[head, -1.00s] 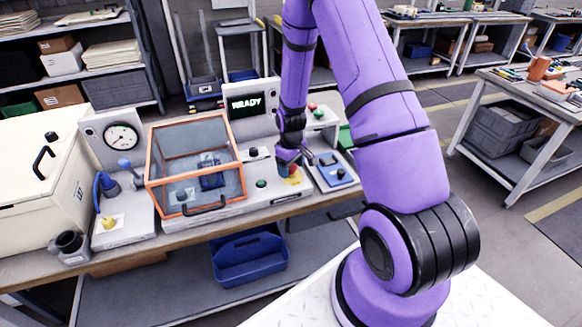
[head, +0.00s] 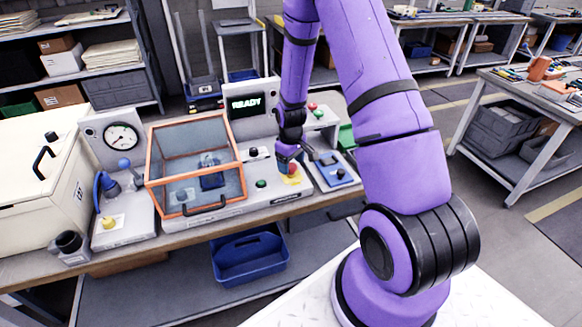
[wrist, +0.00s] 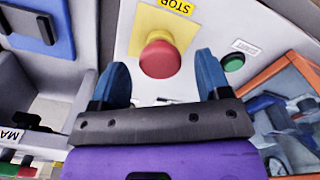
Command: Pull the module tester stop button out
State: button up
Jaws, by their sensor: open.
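The module tester stop button is a red mushroom knob (wrist: 160,56) on a yellow plate (wrist: 162,30) marked STOP, seen in the wrist view. In the head view the yellow plate (head: 292,179) shows at the right of the tester's front, with the red knob (head: 291,169) partly under my gripper. My gripper (wrist: 160,80) is open, with a blue finger on each side of the knob's lower edge in the wrist view. I cannot tell whether either finger touches it. The tester display (head: 248,104) reads READY.
A green button (wrist: 233,62) sits beside the stop button. The orange-framed clear cover (head: 195,165) stands left of my gripper in the head view. A blue module fixture (head: 334,172) lies to the right. A gauge unit (head: 121,136) is farther left.

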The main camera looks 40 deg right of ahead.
jog(key=shift+r, duration=2.25)
jog(key=shift+r, duration=0.3)
jog(key=s+a+r+m+t, duration=0.1)
jog(key=s+a+r, duration=0.3)
jog(key=r, duration=0.8)
jog(key=s+a+r+t, duration=0.2)
jog(key=s+a+r, duration=0.1)
jog(key=r, duration=0.9)
jog(key=s+a+r+m+t, duration=0.1)
jog(key=s+a+r, duration=0.2)
jog(key=s+r, duration=0.3)
jog(key=s+a+r+m+t, duration=0.1)
jog(key=s+a+r, duration=0.2)
jog(key=s, duration=1)
notch_tip(320, 180, up, 3)
jog(key=shift+s+r, duration=0.2)
jog(key=shift+s, duration=0.05)
jog(key=shift+c, duration=0.2)
